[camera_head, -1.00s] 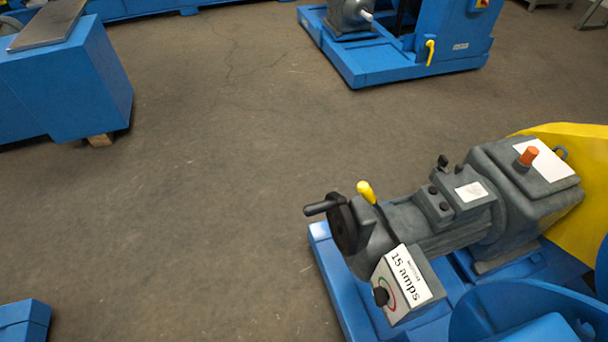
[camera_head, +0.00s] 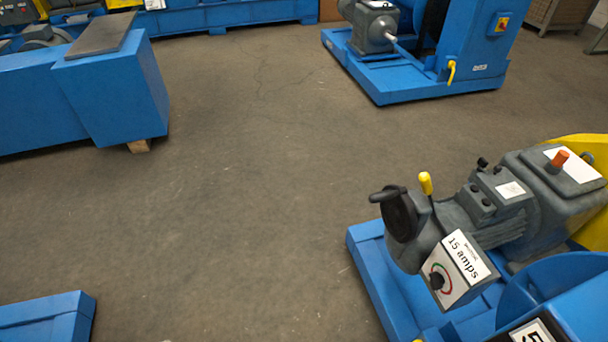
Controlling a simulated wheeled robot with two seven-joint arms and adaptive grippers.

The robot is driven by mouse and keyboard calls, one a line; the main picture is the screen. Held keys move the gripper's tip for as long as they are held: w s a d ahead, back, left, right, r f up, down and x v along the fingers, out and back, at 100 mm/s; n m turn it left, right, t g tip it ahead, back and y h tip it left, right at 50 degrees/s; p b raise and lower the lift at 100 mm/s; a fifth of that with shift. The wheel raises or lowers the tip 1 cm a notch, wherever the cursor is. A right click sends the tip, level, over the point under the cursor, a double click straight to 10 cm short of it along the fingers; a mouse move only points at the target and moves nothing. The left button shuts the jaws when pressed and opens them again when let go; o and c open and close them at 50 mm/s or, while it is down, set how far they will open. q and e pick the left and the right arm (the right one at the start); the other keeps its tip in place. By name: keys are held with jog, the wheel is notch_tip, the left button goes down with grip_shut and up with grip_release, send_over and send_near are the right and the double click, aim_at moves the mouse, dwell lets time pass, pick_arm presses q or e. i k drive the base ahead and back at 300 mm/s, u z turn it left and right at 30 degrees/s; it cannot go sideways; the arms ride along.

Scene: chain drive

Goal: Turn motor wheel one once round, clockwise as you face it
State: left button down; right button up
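A grey motor (camera_head: 480,210) stands on a blue base at the right. On its left end is a dark round wheel (camera_head: 401,216) with a crank handle (camera_head: 385,195) sticking out to the left. I cannot read a number on this wheel. A yellow-knobbed lever (camera_head: 426,184) stands up just right of the wheel. A box (camera_head: 459,272) with a dial and a "15 amps" label sits below it. Neither of my grippers is in view.
The blue base (camera_head: 385,290) edges the motor at lower right. A blue block (camera_head: 45,318) is at lower left, and a blue machine (camera_head: 115,90) at upper left. Another blue base (camera_head: 400,88) with a motor is at the top right. The concrete floor (camera_head: 235,180) between is clear.

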aim_at(398, 211)
jog(key=u, duration=0.85)
jog(key=i, duration=1)
jog(key=z, duration=2.35)
